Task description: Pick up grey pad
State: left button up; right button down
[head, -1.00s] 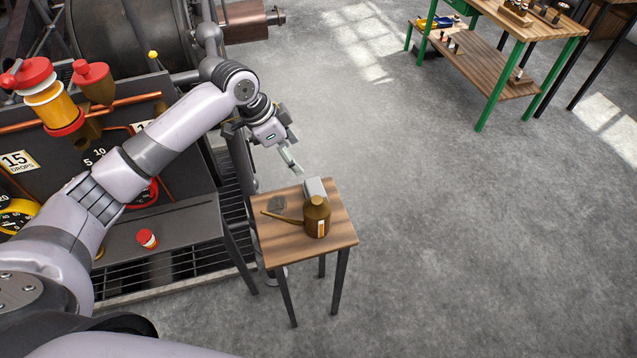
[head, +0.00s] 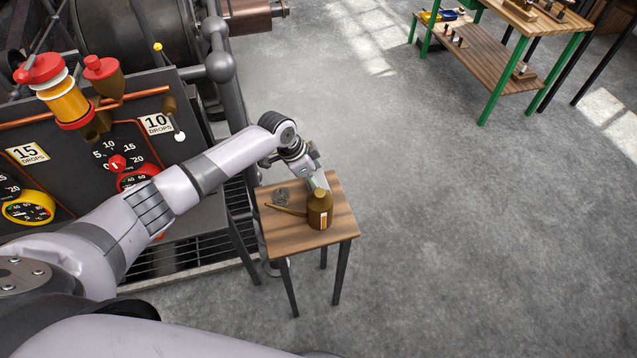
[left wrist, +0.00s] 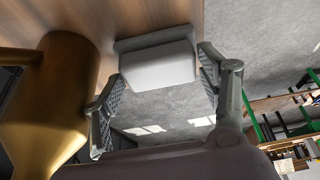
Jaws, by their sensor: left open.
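The grey pad (left wrist: 157,62), a pale block with a darker grey back layer, is at the edge of the small wooden table (head: 285,238). In the left wrist view it shows between the two fingers of my left gripper (head: 313,178), which is open. Gaps show between the pad and the fingers, so the gripper is around it without visible grip. In the head view my gripper partly covers the pad. My right gripper is not in view.
A brown oil can (head: 319,212) with a long spout stands close beside the pad; it fills the left of the wrist view (left wrist: 60,85). A dark grey crumpled piece (head: 280,197) lies on the table. A gauge panel (head: 75,155) stands at left.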

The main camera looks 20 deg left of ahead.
pick_arm(q)
jog(key=shift+d+f, duration=0.1)
jog(key=shift+f, duration=0.1)
jog(key=shift+c, duration=0.6)
jog(key=c, duration=0.7)
jog(key=shift+r, duration=0.15)
notch_tip(320, 180, up, 20)
jog(key=shift+f+b, duration=0.1)
jog(key=shift+b, duration=0.55)
jog(key=o, duration=0.6)
jog(key=c, duration=0.5)
